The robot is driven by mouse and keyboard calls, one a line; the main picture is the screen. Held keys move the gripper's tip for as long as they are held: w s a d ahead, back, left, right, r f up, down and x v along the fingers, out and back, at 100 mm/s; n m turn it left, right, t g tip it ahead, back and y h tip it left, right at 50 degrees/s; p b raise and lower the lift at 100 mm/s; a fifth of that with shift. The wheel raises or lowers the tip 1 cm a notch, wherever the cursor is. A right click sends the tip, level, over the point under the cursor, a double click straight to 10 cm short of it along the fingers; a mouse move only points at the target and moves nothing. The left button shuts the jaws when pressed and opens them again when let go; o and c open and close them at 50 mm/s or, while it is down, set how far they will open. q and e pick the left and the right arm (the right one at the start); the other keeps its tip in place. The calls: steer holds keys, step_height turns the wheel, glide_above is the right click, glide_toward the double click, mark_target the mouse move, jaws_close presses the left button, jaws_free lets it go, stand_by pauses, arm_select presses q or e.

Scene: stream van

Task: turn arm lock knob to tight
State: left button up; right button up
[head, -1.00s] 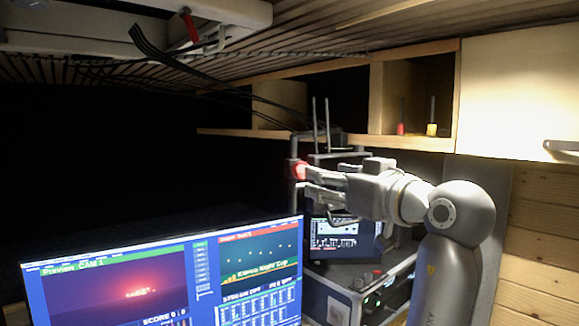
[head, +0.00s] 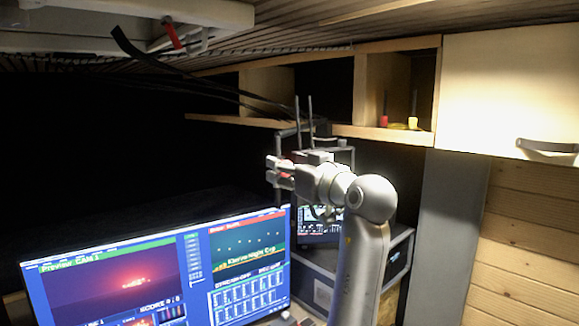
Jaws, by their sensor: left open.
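The red arm lock knob (head: 286,166) is on the grey upright post (head: 279,190) of the monitor arm, right of the big screen's top corner. My left gripper (head: 270,169) is at the knob, its jaws open, with one finger above and one below the red part. The fingers cover much of the knob, and I cannot tell whether they touch it. The knob's turn position does not show. My right gripper is not in view.
A large monitor (head: 160,270) fills the lower left. A smaller screen (head: 320,222) stands behind my left arm on an equipment case (head: 318,268). A wooden shelf (head: 350,131) and a white cabinet (head: 510,90) are above. Black cables (head: 185,72) hang at upper left.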

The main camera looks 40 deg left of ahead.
arm_select(q)
steer(key=shift+c, duration=1.3)
steer(key=shift+a, duration=0.1)
steer(key=c, duration=0.8)
steer(key=shift+o, duration=0.2)
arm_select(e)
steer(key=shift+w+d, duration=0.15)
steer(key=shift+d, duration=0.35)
